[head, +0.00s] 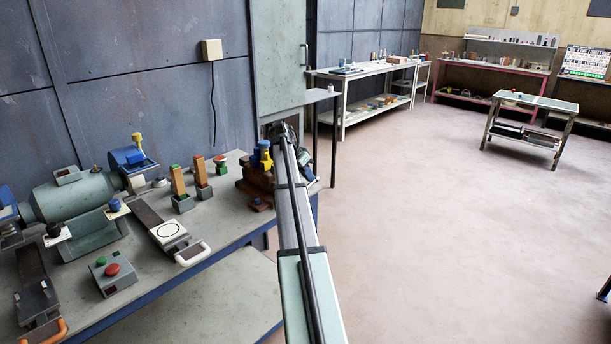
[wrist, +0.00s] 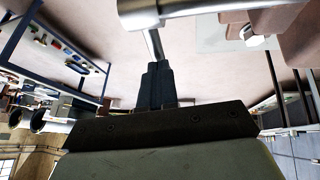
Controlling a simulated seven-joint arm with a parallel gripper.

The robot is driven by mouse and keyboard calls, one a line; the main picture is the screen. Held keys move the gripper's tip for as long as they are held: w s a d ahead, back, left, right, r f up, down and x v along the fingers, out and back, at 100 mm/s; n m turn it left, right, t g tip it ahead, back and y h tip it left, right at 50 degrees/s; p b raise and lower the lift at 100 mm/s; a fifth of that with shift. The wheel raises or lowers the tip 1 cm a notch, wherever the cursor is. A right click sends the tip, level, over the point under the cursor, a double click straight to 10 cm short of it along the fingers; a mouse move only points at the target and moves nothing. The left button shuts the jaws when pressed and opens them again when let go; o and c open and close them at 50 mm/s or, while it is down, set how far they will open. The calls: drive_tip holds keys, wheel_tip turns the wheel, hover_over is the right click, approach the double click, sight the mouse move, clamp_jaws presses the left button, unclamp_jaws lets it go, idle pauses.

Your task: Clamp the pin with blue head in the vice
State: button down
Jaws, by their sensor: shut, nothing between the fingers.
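A small blue-headed piece (head: 115,205) sits on a white square at the left of the bench in the head view. The brown vice (head: 256,186) is at the bench's far right end. A yellow piece with a blue top (head: 265,154) stands at the vice; I cannot tell whether the jaws hold it. My arm reaches to the vice's right side, and its fingers are hidden in the head view. In the wrist view my gripper (wrist: 156,68) is shut and empty. A thin metal rod and a shiny metal cylinder (wrist: 139,13) show just beyond its fingertips.
The bench also bears a green grinder (head: 75,200), a control box with a red button (head: 113,270), two orange-brown upright blocks (head: 178,181) and a red-headed piece (head: 220,159). A wall stands behind the bench. Open floor (head: 450,230) lies to the right.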

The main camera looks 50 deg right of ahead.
drive_tip(key=shift+d+f+y, duration=0.2)
drive_tip(key=shift+d+f, duration=0.3)
drive_tip(key=shift+f, duration=0.2)
drive_tip(key=shift+d+f+y, duration=0.2)
drive_tip(key=shift+d+f, duration=0.3)
drive_tip(key=shift+f, duration=0.2)
drive_tip(key=shift+d+f, duration=0.1)
drive_tip(key=shift+f, duration=0.45)
drive_tip(key=shift+f, duration=0.15)
drive_tip(key=w+d+r, duration=0.1)
drive_tip(key=d+r, duration=0.1)
drive_tip(key=r, duration=0.4)
drive_tip(key=w+d+r, duration=0.1)
drive_tip(key=d+r, duration=0.2)
drive_tip(key=r, duration=0.3)
drive_tip(key=shift+w+d+r, duration=0.35)
drive_tip(key=shift+s, duration=0.1)
